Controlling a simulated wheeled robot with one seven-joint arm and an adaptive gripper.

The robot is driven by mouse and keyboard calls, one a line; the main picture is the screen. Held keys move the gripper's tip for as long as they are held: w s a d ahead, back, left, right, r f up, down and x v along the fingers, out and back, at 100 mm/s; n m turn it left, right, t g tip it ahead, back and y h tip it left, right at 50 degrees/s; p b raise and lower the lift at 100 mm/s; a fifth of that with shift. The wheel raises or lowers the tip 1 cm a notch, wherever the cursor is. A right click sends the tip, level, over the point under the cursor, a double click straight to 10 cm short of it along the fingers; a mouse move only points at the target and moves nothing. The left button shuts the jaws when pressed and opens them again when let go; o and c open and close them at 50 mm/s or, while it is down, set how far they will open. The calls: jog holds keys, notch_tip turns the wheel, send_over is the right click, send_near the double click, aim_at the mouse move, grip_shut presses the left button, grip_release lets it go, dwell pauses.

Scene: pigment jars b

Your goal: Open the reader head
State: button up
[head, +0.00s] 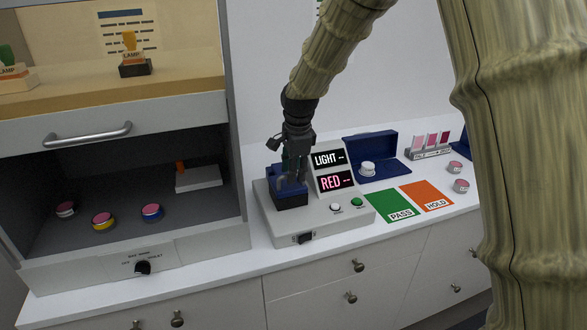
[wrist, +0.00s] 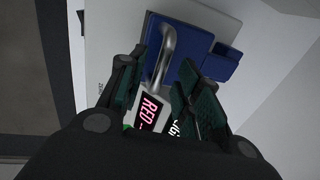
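The reader is a light grey box (head: 325,222) on the white counter, with displays reading LIGHT (head: 328,159) and RED (head: 335,181). Its dark blue reader head (head: 290,199) sits at the box's left end and looks closed. In the wrist view the blue head (wrist: 196,45) carries a silver bar handle (wrist: 167,50). My gripper (head: 292,180) points down over the head. In the wrist view its two green-padded fingers (wrist: 158,88) are apart, with the handle showing in the gap between and beyond them. I cannot tell whether either finger touches the handle.
A hood (head: 130,265) at left holds several jars. Right of the reader lie a green PASS mat (head: 390,206), an orange HOLD mat (head: 428,196) and an open blue case (head: 385,172) with a white jar (head: 368,168). More jars (head: 461,186) stand at the right.

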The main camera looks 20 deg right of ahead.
grip_shut()
jog(key=shift+r+p, duration=0.15)
jog(key=shift+p, duration=0.15)
